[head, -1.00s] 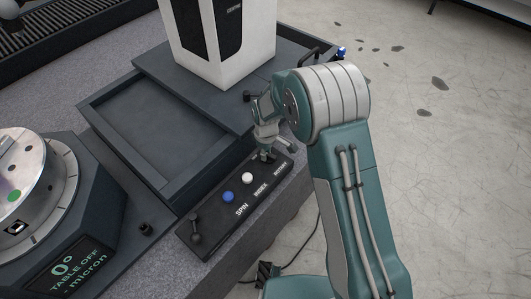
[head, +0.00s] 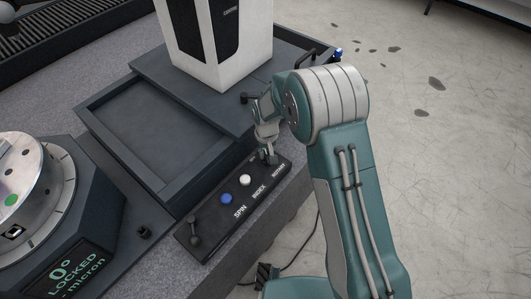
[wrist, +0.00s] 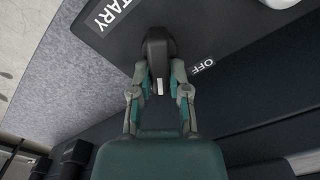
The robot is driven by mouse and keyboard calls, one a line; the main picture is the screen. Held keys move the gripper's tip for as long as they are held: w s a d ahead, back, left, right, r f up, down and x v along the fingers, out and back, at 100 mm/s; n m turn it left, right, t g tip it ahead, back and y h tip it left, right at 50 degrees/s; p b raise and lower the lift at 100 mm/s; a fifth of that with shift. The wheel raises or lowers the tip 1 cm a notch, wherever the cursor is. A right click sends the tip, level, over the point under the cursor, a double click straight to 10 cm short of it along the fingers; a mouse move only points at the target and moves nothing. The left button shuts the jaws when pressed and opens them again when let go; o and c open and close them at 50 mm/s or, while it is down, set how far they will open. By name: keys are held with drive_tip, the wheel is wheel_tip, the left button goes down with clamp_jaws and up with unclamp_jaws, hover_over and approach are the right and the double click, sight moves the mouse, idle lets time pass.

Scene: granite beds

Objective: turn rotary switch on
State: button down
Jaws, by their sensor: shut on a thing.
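In the wrist view the rotary switch is a black knob (wrist: 157,48) with a white mark on its near end. An "OFF" label (wrist: 202,66) is printed on the panel to the right of the knob, apart from the mark. The word ending "TARY" is at upper left. My gripper (wrist: 159,78) has one finger on each side of the knob and is shut on it. In the head view my gripper (head: 270,158) is at the far end of the black control panel (head: 212,218); the knob there is mostly hidden by the fingers.
The panel also carries a blue button (head: 226,198), a white button (head: 244,180) and a small lever (head: 194,228). A round metal table (head: 32,185) stands left, with a display (head: 75,276) reading "0° LOCKED". A white housing (head: 262,35) stands behind. Open floor lies right.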

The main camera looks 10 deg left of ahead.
sight(266, 152)
drive_tip(key=shift+f+m, duration=0.1)
drive_tip(key=shift+m, duration=0.4)
drive_tip(key=c, duration=0.6)
unclamp_jaws()
wheel_tip(266, 152, up, 12)
drive_tip(key=shift+w+a, duration=0.1)
idle(0.4)
